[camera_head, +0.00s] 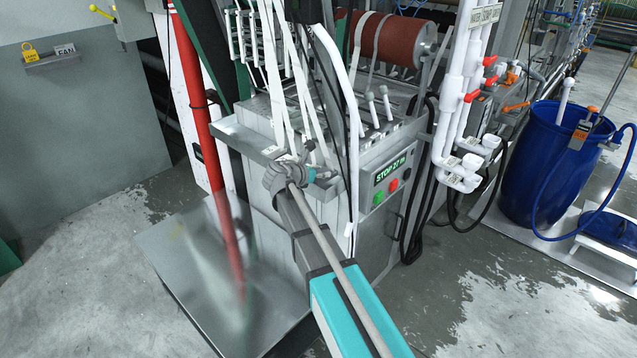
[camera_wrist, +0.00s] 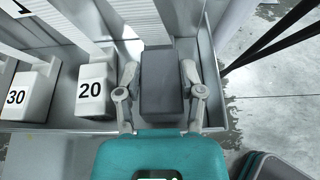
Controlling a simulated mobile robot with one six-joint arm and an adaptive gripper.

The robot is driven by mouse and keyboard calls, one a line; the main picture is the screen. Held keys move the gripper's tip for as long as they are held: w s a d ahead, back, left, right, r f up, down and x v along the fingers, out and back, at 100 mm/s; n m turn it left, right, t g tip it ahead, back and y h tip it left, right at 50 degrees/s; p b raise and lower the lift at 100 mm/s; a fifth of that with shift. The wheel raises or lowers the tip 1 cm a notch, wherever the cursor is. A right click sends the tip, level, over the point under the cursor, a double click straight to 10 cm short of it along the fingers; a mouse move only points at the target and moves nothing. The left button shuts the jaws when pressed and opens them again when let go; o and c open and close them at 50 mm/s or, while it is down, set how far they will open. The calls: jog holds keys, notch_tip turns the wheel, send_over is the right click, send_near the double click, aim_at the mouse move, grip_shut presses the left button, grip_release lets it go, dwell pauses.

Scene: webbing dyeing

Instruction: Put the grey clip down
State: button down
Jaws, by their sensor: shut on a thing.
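The grey clip (camera_wrist: 162,90) is a dark grey block in the middle of the wrist view, between the two fingers of my gripper (camera_wrist: 159,72). My gripper is shut on it, with a finger against each side. The clip is at the right end of a metal tray (camera_wrist: 213,75); I cannot tell whether it touches the tray floor. In the head view my gripper (camera_head: 291,172) is at the front ledge of the machine (camera_head: 245,140), and the clip is not clear there.
White blocks marked 20 (camera_wrist: 93,90) and 30 (camera_wrist: 25,92) stand in the tray to the left. White webbing strips hang down at the ledge. A red post (camera_head: 200,110) stands left of the machine, and a control panel (camera_head: 390,178) is to the right.

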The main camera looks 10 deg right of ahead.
jog(key=shift+s+f+b, duration=0.15)
jog(key=shift+f+b, duration=0.9)
jog(key=shift+f, duration=0.25)
jog(key=shift+c, duration=1)
grip_release()
jog(key=shift+r, duration=0.1)
jog(key=p+v, duration=0.4)
jog(key=v, duration=0.8)
jog(key=shift+p, duration=0.35)
jog(key=shift+s, duration=0.1)
